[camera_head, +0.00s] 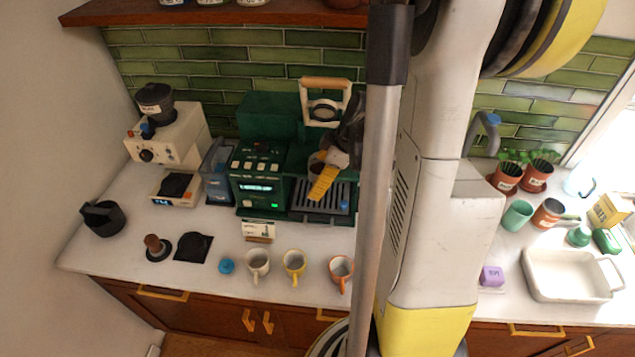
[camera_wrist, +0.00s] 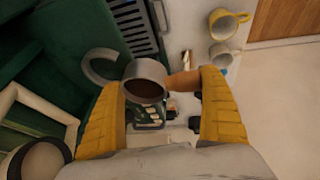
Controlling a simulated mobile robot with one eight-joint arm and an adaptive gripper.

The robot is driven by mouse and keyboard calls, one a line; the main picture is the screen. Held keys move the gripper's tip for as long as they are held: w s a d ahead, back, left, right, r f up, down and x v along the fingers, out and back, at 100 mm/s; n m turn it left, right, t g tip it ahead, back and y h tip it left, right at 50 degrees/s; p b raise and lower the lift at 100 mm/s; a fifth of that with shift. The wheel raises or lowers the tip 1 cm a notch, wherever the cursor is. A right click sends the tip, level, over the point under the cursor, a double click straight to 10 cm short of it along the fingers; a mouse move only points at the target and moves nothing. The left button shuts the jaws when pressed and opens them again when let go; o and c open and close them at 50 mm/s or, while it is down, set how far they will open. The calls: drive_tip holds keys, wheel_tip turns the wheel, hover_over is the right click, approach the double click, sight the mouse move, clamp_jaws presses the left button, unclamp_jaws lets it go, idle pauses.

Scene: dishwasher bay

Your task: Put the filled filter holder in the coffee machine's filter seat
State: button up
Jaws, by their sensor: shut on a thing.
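The green coffee machine (camera_head: 262,185) stands against the tiled wall, with a lit display and a slatted drip tray (camera_head: 325,212). My gripper (camera_head: 322,182) is in front of its right part, above the tray. In the wrist view, my yellow fingers (camera_wrist: 165,105) are shut on the filter holder (camera_wrist: 147,72), a metal basket with brown grounds inside and a wooden handle to its right. The basket opening faces the wrist camera. A grey open ring (camera_wrist: 90,68), apparently the filter seat, lies just left of the basket; whether they touch I cannot tell. My arm hides the machine's right side.
Three mugs (camera_head: 294,264) stand along the counter front. A grinder (camera_head: 165,135), a scale (camera_head: 176,188) and a black tamping mat (camera_head: 194,247) are to the left. Pots and a white dish (camera_head: 565,275) are right.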

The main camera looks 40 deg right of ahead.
sight(322, 163)
drive_tip(key=w+d, duration=0.2)
drive_tip(key=w+d+p, duration=0.1)
drive_tip(key=w+d, duration=0.1)
drive_tip(key=d, duration=0.1)
drive_tip(key=shift+w+d, duration=0.25)
drive_tip(key=shift+w, duration=0.05)
drive_tip(key=shift+w+d+f+b, duration=0.1)
drive_tip(key=shift+f+b, duration=0.25)
drive_tip(key=shift+f, duration=0.05)
drive_tip(key=shift+f+b, duration=0.5)
drive_tip(key=shift+f+b, duration=0.25)
drive_tip(key=shift+b, duration=0.2)
idle(0.4)
drive_tip(key=o, duration=1)
